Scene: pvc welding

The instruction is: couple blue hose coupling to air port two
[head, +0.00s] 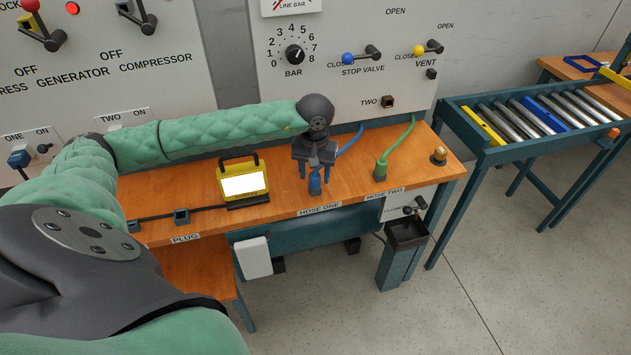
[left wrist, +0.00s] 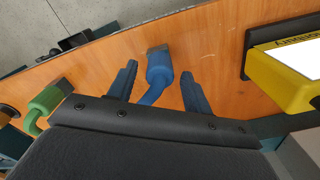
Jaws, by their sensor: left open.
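The blue hose coupling (head: 315,181) stands on the wooden bench above the HOSE ONE label, and its blue hose runs back to the panel. My left gripper (head: 315,172) is over it, pointing down. In the left wrist view the blue coupling (left wrist: 159,66) lies between the two spread fingers of my left gripper (left wrist: 160,85), with a gap on each side. The fingers are open. My right gripper is not in view.
A green hose coupling (head: 381,168) stands to the right on the bench; it also shows in the left wrist view (left wrist: 48,97). A yellow-framed device (head: 243,182) with a white screen stands to the left. Stop valve (head: 349,58) and vent (head: 420,49) levers project from the panel.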

